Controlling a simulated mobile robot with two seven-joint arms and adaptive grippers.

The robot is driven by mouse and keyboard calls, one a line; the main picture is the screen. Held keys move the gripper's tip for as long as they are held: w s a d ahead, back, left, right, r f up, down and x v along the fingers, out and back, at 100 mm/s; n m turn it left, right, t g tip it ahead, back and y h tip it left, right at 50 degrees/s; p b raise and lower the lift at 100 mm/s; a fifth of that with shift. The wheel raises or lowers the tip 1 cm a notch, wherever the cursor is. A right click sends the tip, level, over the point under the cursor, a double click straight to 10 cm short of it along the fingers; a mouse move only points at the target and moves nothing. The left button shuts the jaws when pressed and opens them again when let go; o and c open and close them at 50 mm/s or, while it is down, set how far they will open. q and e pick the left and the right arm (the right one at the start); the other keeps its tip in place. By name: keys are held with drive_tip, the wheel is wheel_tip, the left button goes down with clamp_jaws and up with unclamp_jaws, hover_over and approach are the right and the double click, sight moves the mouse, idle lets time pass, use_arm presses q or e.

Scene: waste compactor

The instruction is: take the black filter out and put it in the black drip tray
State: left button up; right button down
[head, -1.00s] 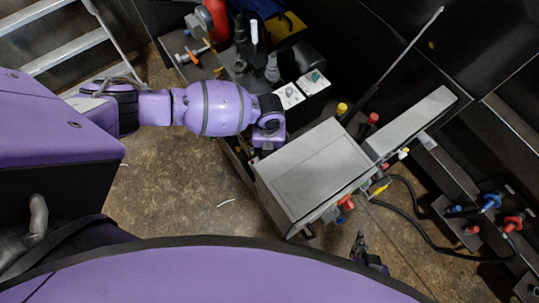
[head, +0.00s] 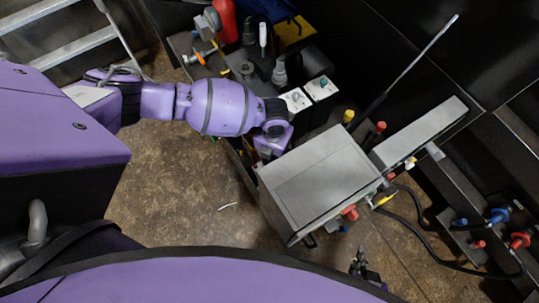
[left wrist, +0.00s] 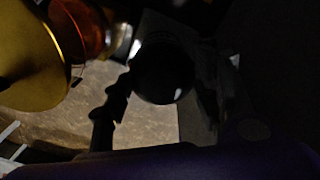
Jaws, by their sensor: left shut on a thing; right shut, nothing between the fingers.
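In the left wrist view a dark round thing (left wrist: 163,72), which looks like the black filter, sits between the dark fingers of my left gripper (left wrist: 150,98). The gripper is shut on it. The picture is very dark there, so the filter's edges and its seat are hard to make out. In the head view my left arm reaches in from the left to the grey-topped machine box, and its fingers and the filter are hidden. My right gripper (head: 358,262) is shut and empty below the box, over the floor. I cannot pick out the black drip tray with certainty.
The grey-topped box (head: 322,185) stands right of my left wrist. Black hoses (head: 420,225) run right. Yellow and reddish round parts (left wrist: 30,55) are close at the wrist view's left. Floor (head: 170,190) is open left.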

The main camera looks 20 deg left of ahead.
use_arm(q)
drive_tip(key=shift+d, duration=0.25)
drive_tip(key=shift+c, duration=0.7)
drive_tip(key=n+p, duration=0.1)
drive_tip(key=n, duration=0.2)
drive_tip(key=shift+r, duration=0.2)
drive_tip(key=shift+c, duration=0.2)
drive_tip(key=shift+d+n+p, duration=0.1)
drive_tip(key=shift+n+p, duration=0.2)
drive_tip(key=shift+n, duration=0.6)
drive_tip(key=shift+f, duration=0.1)
use_arm(e)
drive_tip(key=w+r, duration=0.2)
drive_tip(key=shift+r+t, duration=0.3)
drive_tip(key=shift+r, duration=0.05)
use_arm(q)
drive_tip(key=shift+s, duration=0.1)
